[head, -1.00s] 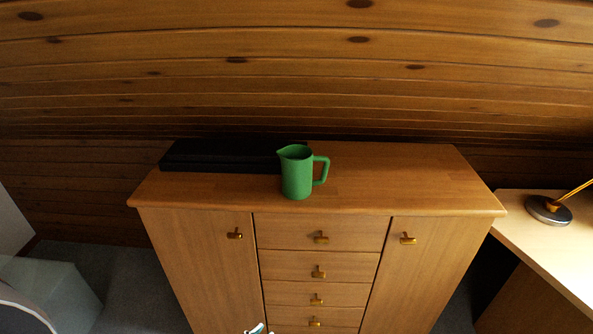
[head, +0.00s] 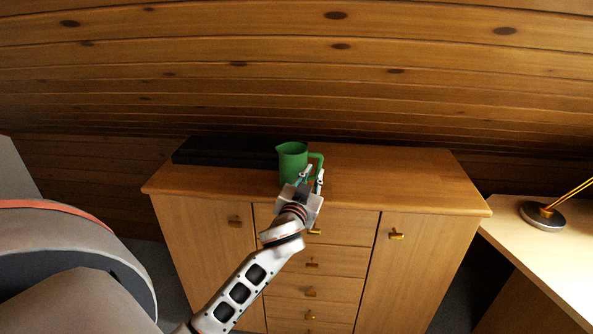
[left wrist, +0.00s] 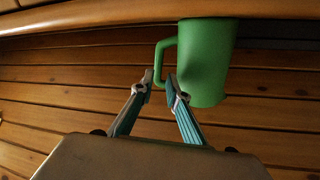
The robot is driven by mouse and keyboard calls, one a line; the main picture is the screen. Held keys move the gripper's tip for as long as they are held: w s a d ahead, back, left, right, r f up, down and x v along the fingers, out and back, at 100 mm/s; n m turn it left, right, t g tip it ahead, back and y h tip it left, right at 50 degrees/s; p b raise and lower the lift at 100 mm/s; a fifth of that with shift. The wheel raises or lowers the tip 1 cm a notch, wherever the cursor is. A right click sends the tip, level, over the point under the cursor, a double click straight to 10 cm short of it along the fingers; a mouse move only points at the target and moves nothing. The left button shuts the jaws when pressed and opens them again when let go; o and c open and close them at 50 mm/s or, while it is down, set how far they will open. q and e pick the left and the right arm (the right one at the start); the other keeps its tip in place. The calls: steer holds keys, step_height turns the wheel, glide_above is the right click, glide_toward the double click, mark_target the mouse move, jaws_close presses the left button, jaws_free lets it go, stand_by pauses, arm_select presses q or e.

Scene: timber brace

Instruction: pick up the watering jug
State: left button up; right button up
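The green watering jug (head: 292,160) stands upright on the top of a wooden cabinet, near its front edge, with its handle to the right. My left gripper (head: 313,174) reaches up from the front, its fingers apart at the handle. In the left wrist view the picture is upside down, and the jug (left wrist: 207,62) appears to hang from the cabinet top. There the open fingertips (left wrist: 160,77) lie close to the handle's outer bar, one towards each side of it. I cannot tell whether they touch it. My right gripper is not in view.
A flat black case (head: 225,151) lies on the cabinet top (head: 400,175) to the left of the jug. The cabinet top is clear on the right. A slanted plank wall (head: 300,70) rises behind. A desk (head: 540,255) with a lamp base (head: 543,215) stands at the right.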

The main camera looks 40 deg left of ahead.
mark_target(317, 165)
arm_select(q)
steer(key=shift+x, duration=2)
steer(key=shift+f, duration=0.15)
jaws_close()
step_height(317, 165, up, 10)
steer(key=p, duration=0.2)
